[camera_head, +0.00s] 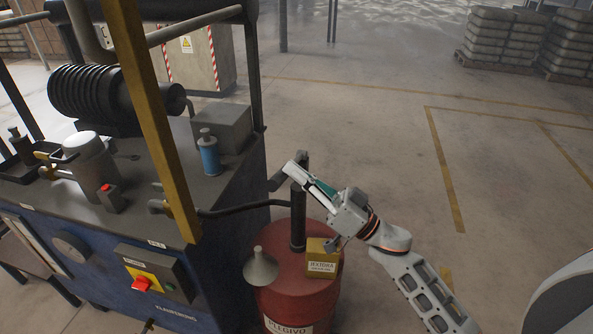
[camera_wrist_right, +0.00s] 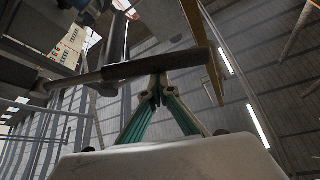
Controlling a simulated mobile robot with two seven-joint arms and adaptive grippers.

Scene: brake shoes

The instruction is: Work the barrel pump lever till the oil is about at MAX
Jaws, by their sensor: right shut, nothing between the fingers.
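A red barrel (camera_head: 335,288) stands on the floor beside the blue machine. The black barrel pump (camera_head: 298,218) rises from its top, and a dark hose (camera_head: 240,210) runs from it to the machine. The dark pump lever (camera_head: 277,181) is at the pump head, partly hidden by my right gripper (camera_head: 292,168). In the right wrist view the lever (camera_wrist_right: 185,60) crosses just beyond the tips of my right gripper (camera_wrist_right: 157,84). Its teal fingers are shut and empty; I cannot tell whether they touch the lever. The oil level cannot be read. My left gripper is not in view.
A grey funnel (camera_head: 260,268) and a small yellow box (camera_head: 321,258) sit on the barrel top. The blue machine (camera_head: 185,300) and its yellow post (camera_head: 150,110) stand close on the left.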

